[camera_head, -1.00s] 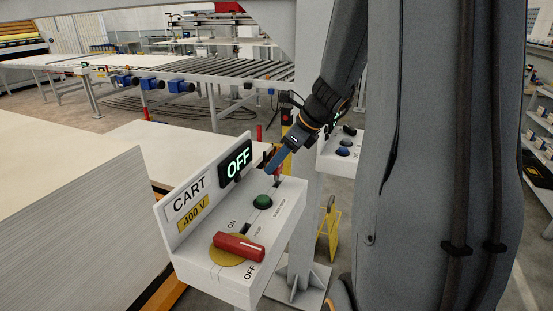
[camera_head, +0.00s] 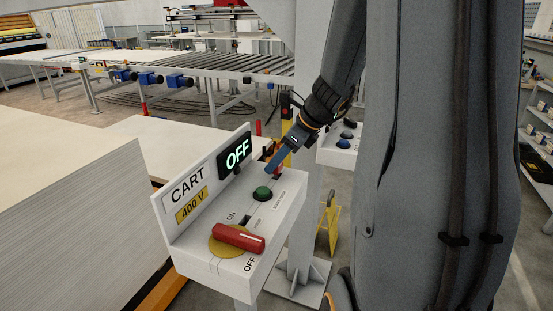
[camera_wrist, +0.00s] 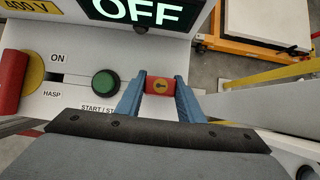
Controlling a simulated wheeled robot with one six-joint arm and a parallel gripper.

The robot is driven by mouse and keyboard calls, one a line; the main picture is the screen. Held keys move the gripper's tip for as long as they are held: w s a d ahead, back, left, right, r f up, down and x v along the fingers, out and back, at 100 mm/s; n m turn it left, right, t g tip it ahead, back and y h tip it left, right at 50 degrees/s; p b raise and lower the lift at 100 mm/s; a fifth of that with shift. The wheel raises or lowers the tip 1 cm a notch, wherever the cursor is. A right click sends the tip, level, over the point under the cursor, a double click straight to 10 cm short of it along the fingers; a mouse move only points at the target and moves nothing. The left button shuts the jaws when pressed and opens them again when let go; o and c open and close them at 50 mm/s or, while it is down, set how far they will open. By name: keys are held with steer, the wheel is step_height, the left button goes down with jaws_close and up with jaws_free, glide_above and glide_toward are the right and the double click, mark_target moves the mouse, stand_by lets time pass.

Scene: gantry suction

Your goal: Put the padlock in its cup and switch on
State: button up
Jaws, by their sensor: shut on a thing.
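The red padlock (camera_wrist: 160,84), with a round brass keyhole face, is between the blue fingertips of my gripper (camera_wrist: 158,86) in the wrist view. In the head view my gripper (camera_head: 272,165) is at the far end of the white CART control box (camera_head: 218,258), beyond the green button (camera_head: 262,193); its fingers largely hide the padlock there. The red rotary handle (camera_head: 239,237) sits on a yellow disc beside the ON, OFF and HASP markings. The display (camera_head: 237,154) reads OFF. I cannot make out a cup for the padlock.
A stack of pale boards (camera_head: 70,225) stands left of the box. A grey post (camera_head: 303,200) rises behind it, with a second control box (camera_head: 340,150) beyond. A yellow floor sign (camera_head: 329,222) stands to the right. My arm hides much of the right side.

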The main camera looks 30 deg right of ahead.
steer(key=shift+f+b, duration=0.45)
steer(key=shift+f, duration=0.4)
steer(key=o, duration=1.2)
steer(key=shift+r, duration=0.15)
steer(key=v, duration=0.7)
steer(key=shift+s+r+b, duration=0.2)
steer(key=shift+b, duration=0.15)
